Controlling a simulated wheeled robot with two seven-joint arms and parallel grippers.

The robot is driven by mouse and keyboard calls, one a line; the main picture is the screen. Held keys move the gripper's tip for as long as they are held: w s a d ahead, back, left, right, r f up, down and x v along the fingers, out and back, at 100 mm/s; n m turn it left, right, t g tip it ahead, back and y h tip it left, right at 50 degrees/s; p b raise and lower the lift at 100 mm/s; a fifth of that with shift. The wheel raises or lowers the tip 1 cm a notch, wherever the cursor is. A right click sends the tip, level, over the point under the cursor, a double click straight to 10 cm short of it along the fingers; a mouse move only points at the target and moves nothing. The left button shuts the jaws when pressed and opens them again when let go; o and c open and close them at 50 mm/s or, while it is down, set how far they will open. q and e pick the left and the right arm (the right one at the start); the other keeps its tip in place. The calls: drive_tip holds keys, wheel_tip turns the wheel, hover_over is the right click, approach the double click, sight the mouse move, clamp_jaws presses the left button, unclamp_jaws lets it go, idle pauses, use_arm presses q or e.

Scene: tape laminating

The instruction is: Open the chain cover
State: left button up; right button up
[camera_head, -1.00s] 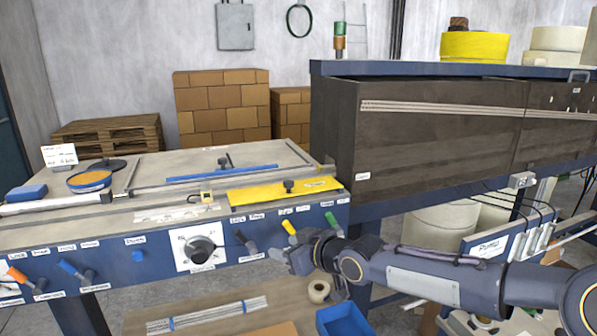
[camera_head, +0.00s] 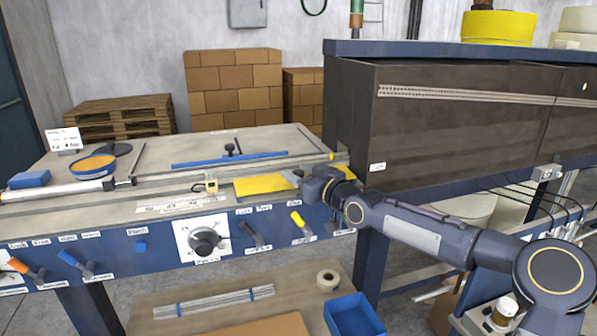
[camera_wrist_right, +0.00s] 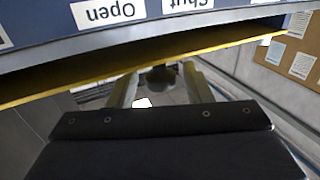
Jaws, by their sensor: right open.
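The chain cover looks to be the yellow plate (camera_head: 262,185) lying flat along the front edge of the machine's top. Its yellow edge (camera_wrist_right: 60,87) crosses the wrist view, upside down. My right gripper (camera_head: 296,177) is over the cover's right part and hides the black knob there in the head view. In the wrist view the right gripper (camera_wrist_right: 162,88) is open, with a dark knob (camera_wrist_right: 160,77) between its two fingers; I cannot tell whether they touch it. My left gripper is not in view.
A dark housing (camera_head: 450,125) stands right beside my right arm. A control panel with a dial (camera_head: 204,240) and several levers, one yellow (camera_head: 300,223), runs below the cover. A blue bin (camera_head: 352,315) and tape roll (camera_head: 328,280) sit on the lower shelf.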

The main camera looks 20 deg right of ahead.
drive_tip(key=shift+w+a, duration=0.1)
drive_tip(key=shift+w, duration=0.1)
drive_tip(key=shift+c, duration=0.2)
clamp_jaws()
